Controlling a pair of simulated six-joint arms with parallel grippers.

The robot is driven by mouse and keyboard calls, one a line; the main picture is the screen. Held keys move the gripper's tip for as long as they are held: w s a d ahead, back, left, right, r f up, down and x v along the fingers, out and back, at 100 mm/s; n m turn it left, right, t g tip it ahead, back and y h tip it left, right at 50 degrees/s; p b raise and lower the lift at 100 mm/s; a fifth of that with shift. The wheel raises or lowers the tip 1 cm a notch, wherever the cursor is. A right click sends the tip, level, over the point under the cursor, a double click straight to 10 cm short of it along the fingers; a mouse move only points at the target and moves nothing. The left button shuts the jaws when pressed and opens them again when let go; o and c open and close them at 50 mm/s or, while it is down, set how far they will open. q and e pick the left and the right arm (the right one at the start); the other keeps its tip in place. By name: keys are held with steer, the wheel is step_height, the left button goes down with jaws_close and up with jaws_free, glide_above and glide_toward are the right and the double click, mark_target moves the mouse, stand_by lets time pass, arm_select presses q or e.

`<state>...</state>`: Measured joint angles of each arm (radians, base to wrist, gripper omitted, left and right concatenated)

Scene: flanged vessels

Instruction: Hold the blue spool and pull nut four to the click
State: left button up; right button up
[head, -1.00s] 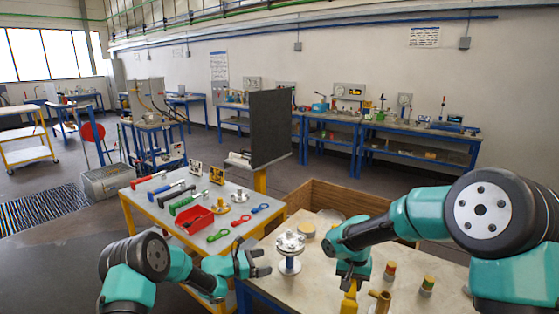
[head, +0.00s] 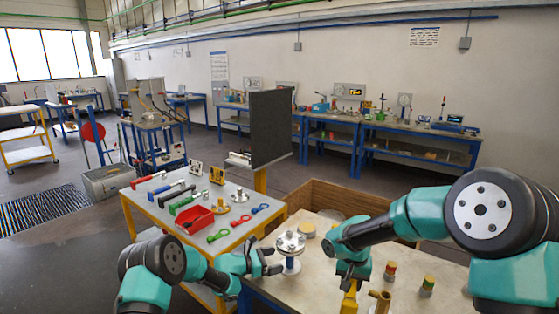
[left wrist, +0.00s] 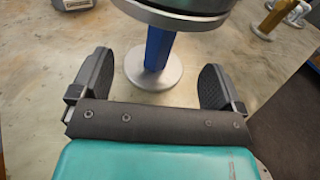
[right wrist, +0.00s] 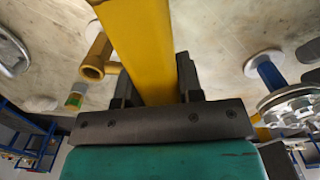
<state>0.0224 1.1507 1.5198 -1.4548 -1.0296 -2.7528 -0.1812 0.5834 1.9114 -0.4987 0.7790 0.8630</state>
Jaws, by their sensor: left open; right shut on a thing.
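The blue spool (head: 290,264) stands upright on the bench, with a metal flange and bolt heads or nuts on top; I cannot tell which is nut four. In the left wrist view its blue column (left wrist: 158,47) and round metal foot stand between and beyond my open fingers. My left gripper (head: 268,262) is open beside the spool; I see no contact. My right gripper (right wrist: 153,82) is shut on a yellow bar-like tool (right wrist: 140,38), also visible in the head view (head: 348,299). The tool's far end is out of the right wrist view.
A brass pipe piece (head: 379,300) stands close to the yellow tool. Two banded cylinders (head: 391,271) (head: 427,286) stand to the right. A side table at left holds coloured wrenches and a red bin (head: 195,219). A wooden box wall (head: 335,199) edges the bench's back.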

mark_target(287, 267)
arm_select(q)
steer(key=shift+x, duration=2.85)
steer(key=c, duration=1.5)
